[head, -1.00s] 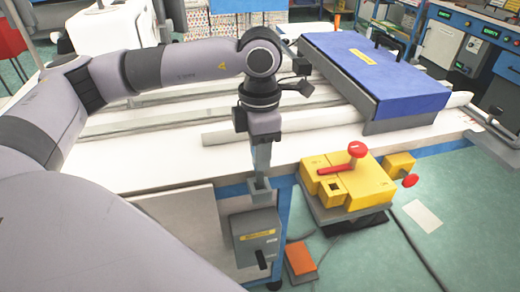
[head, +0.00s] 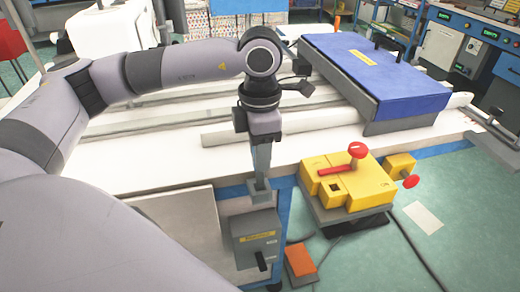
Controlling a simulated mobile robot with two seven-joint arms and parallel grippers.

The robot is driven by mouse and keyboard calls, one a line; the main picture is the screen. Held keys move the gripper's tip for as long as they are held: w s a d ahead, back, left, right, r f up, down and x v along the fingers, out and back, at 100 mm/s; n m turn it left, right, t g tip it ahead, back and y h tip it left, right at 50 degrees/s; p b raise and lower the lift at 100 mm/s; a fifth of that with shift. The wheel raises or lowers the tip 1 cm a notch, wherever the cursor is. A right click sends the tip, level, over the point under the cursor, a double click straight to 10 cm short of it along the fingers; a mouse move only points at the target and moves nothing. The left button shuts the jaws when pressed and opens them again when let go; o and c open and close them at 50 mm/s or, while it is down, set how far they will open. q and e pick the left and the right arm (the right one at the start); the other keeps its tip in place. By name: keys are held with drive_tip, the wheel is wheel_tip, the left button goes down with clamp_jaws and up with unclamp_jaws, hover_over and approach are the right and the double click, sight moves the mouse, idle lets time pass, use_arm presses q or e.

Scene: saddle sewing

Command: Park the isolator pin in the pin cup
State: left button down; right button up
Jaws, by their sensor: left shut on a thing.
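My left gripper (head: 261,172) points straight down at the open top of a small grey square cup (head: 259,196), which I take as the pin cup. The cup sits on top of a grey box with a yellow label (head: 256,238). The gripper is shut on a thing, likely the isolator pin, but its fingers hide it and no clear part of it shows. I cannot tell whether the fingertips or the pin reach inside the cup. My right gripper is not in view.
A yellow box (head: 372,190) with a red lever, a red knob and a square hole stands to the right of the cup. An orange block (head: 299,261) is on the floor. A blue-topped panel (head: 375,72) lies on the white table (head: 180,158) behind.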

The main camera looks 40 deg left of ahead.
use_arm(q)
drive_tip(key=shift+f+b, duration=1.8)
drive_tip(key=shift+f, duration=0.2)
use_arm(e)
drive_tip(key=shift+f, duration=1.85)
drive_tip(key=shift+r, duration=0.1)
use_arm(q)
drive_tip(key=c, duration=0.7)
unclamp_jaws()
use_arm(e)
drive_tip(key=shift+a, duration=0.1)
use_arm(q)
wheel_tip(320, 180, up, 7)
drive_tip(key=shift+r, duration=0.15)
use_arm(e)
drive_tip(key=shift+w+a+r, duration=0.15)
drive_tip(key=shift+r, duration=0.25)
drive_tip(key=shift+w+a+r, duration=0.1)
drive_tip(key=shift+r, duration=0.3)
